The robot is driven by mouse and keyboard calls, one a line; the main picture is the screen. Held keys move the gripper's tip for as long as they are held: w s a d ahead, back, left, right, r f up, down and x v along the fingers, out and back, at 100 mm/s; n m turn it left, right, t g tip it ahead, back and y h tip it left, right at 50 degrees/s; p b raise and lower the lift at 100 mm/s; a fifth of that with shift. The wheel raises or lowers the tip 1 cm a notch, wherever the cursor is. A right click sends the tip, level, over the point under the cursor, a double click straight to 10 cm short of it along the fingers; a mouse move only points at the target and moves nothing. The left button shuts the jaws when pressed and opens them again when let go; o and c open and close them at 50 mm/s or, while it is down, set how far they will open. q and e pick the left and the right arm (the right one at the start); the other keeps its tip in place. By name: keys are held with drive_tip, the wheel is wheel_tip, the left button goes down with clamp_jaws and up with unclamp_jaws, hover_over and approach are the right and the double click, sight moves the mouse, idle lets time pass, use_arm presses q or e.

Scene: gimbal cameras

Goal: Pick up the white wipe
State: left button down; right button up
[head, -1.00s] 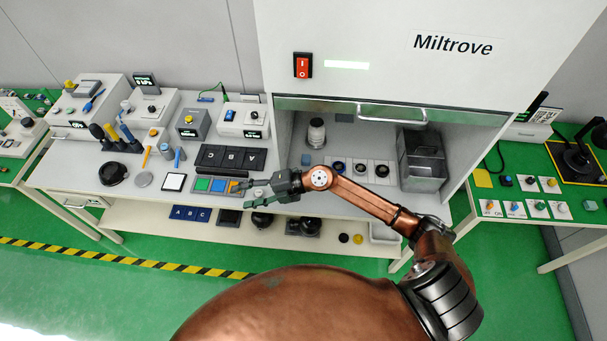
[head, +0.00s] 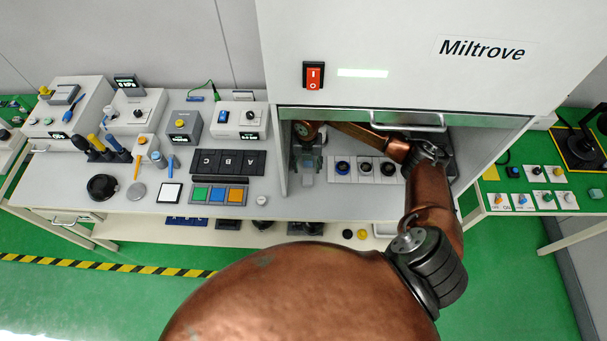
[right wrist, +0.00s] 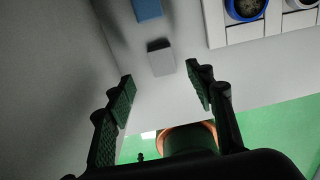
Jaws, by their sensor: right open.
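A small whitish-grey block, which looks like the white wipe (right wrist: 161,60), lies on the pale floor of the open cabinet in the right wrist view. A blue block (right wrist: 147,9) lies just beyond it. My right gripper (right wrist: 160,76) is open, with the whitish block in line with the gap between its fingertips and slightly past them; nothing is held. In the head view my right gripper (head: 308,162) points down inside the cabinet near its left wall, hiding much of what is under it. My left gripper is out of view.
The cabinet (head: 400,88) has a raised front with a handle above my forearm. A white panel with dark round parts (head: 340,178) stands right of the gripper. A grey bin at the cabinet's right is mostly hidden by my arm. Coloured tiles (head: 217,195) lie outside, to the left.

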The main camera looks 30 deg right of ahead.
sight(308, 179)
drive_tip(key=shift+s+f, duration=0.25)
drive_tip(key=shift+f, duration=0.25)
wheel_tip(308, 179, down, 3)
drive_tip(key=shift+p, duration=0.4)
wheel_tip(308, 179, down, 2)
drive_tip(key=shift+d+f, duration=0.1)
drive_tip(key=shift+f, duration=0.35)
drive_tip(key=c, duration=1)
drive_tip(key=shift+r, duration=0.4)
use_arm(q)
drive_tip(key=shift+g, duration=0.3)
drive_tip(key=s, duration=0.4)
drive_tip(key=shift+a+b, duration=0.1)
drive_tip(key=shift+b, duration=0.3)
use_arm(e)
wheel_tip(308, 179, up, 9)
drive_tip(key=shift+r, duration=0.15)
